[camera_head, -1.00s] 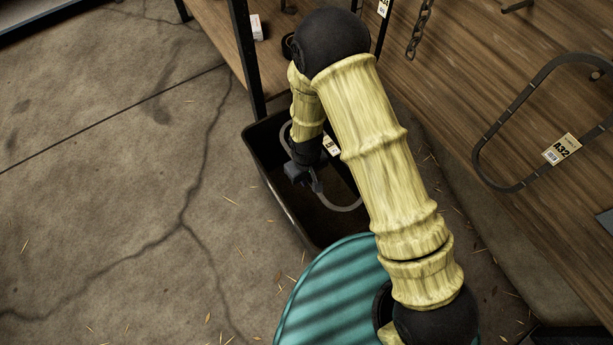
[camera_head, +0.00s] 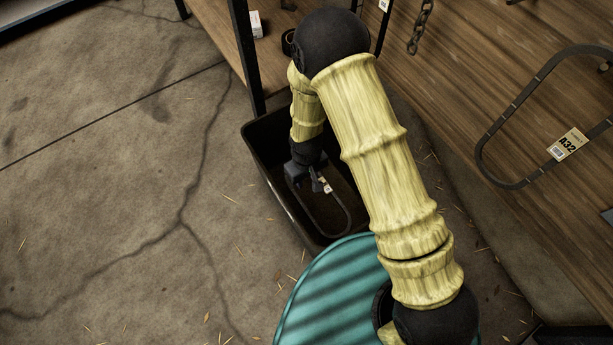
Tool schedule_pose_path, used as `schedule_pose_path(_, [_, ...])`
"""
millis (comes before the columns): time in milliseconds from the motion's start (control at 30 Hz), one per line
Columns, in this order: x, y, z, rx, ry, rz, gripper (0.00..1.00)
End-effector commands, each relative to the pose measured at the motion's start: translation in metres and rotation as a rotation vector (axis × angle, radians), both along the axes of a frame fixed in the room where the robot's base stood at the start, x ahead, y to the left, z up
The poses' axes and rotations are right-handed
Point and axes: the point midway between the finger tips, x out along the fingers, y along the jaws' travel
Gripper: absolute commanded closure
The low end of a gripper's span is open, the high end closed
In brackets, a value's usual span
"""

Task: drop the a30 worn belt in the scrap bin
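The worn belt (camera_head: 345,218) is a dark narrow loop with a small pale tag, down inside the black scrap bin (camera_head: 283,197). The tag is too small to read. My gripper (camera_head: 311,181) points down into the bin, above one end of the belt. The belt sits lower than my gripper and looks apart from it, so my gripper appears open. Its fingers are small and dark, and my arm hides the right part of the bin.
A belt tagged A32 (camera_head: 535,115) hangs on the wooden wall at right, with a chain (camera_head: 420,27) beyond. A shelf post (camera_head: 246,55) stands at the bin's far left corner. The concrete floor at left is clear.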

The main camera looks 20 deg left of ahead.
Motion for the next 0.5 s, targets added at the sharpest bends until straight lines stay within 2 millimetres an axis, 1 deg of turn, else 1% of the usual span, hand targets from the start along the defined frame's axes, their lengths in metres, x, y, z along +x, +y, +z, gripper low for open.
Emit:
schedule_pose_path(167, [0.000,0.000,0.014,0.001,-0.001,0.000,0.67])
schedule_pose_path(267, [0.001,0.001,0.031,0.002,-0.002,0.000,0.67])
schedule_pose_path(500, [0.001,0.001,0.079,0.002,-0.002,0.000,0.67])
